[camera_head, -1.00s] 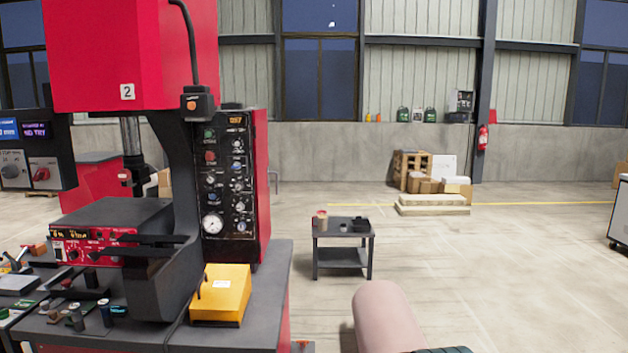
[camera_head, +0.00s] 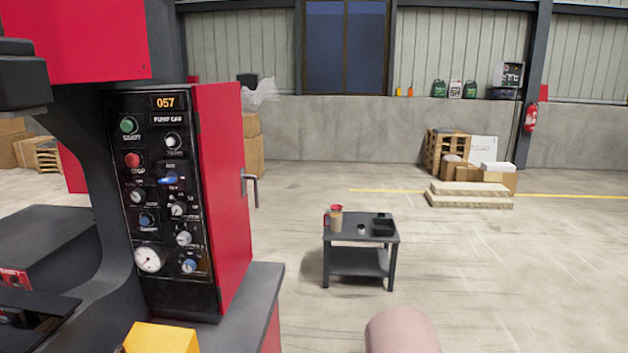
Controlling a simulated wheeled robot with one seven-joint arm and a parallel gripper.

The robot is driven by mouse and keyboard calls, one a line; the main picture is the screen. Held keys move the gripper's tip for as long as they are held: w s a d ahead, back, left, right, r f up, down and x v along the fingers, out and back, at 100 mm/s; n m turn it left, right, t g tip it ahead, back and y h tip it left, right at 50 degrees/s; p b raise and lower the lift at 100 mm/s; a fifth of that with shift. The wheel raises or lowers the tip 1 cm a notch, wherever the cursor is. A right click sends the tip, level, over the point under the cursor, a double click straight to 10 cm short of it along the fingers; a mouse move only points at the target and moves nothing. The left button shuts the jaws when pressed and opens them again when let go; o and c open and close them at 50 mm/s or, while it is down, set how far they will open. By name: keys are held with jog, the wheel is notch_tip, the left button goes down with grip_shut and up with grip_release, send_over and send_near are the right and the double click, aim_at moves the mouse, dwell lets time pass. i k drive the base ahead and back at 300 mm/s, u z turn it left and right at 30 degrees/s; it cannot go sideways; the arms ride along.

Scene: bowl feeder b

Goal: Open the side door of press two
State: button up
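The red press (camera_head: 85,40) with its dark frame stands at the left, cut off by the picture edge. Its black control panel (camera_head: 160,230) faces me, with a 057 display, buttons, knobs and a gauge. The red side face (camera_head: 222,180) of the panel housing is to the right of the controls. A dark handle (camera_head: 250,190) sticks out from its far edge. This red side looks shut; I cannot tell for sure whether it is the side door. A pinkish rounded piece shows at the bottom edge, apart from the press. My gripper is not in view.
A yellow box (camera_head: 160,340) sits on the press table (camera_head: 262,290) at the lower left. A small dark side table (camera_head: 360,262) holds a red-and-tan jug (camera_head: 336,220) and a black tray. Pallets and boxes (camera_head: 470,180) lie far back right.

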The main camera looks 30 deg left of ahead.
aim_at(217, 107)
jog(key=u, duration=0.55)
jog(key=i, duration=1.05)
jog(key=u, duration=1.15)
jog(key=i, duration=0.3)
jog(key=u, duration=0.25)
